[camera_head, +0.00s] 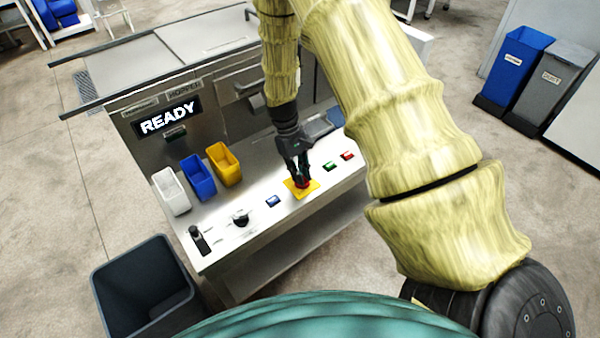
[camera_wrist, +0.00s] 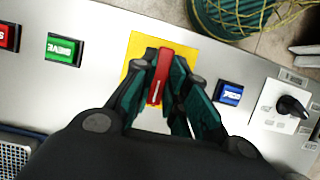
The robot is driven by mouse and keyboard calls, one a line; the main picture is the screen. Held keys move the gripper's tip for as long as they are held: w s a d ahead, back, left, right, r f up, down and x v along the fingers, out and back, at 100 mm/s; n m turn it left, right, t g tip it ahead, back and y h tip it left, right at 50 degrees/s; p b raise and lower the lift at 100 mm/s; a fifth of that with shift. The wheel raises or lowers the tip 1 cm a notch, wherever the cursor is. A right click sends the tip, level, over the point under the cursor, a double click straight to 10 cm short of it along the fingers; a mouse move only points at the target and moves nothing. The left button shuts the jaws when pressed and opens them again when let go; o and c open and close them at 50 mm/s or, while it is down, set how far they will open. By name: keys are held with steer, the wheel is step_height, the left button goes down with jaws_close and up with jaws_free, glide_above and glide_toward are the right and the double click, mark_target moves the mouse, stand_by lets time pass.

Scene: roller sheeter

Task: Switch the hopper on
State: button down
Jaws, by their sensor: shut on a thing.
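My gripper (camera_head: 301,178) is shut on the red knob (camera_wrist: 157,80) on the yellow plate (camera_head: 312,185) of the steel control panel. In the wrist view my gripper (camera_wrist: 160,75) has its dark green fingers on both sides of this knob. In the head view the fingers hide most of the knob. The word HOPPER is on a label (camera_head: 185,89) above the READY display (camera_head: 170,118). A blue button (camera_wrist: 230,93), a black rotary knob (camera_wrist: 292,105), a green button (camera_wrist: 64,49) and a red button (camera_wrist: 8,36) are on the same panel.
A white bin (camera_head: 171,191), a blue bin (camera_head: 198,176) and a yellow bin (camera_head: 223,164) stand behind the buttons. A black lever (camera_head: 199,240) is at the panel's left end. A dark open crate (camera_head: 145,285) stands on the floor at lower left.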

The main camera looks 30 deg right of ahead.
steer(key=shift+s+f, duration=0.25)
steer(key=shift+s, duration=0.05)
steer(key=c, duration=1.4)
jaws_free()
steer(key=shift+a, duration=0.1)
steer(key=shift+w, duration=0.1)
steer(key=shift+w+r, duration=0.15)
steer(key=shift+w+r, duration=0.25)
steer(key=shift+r, duration=0.2)
steer(key=v, duration=1.1)
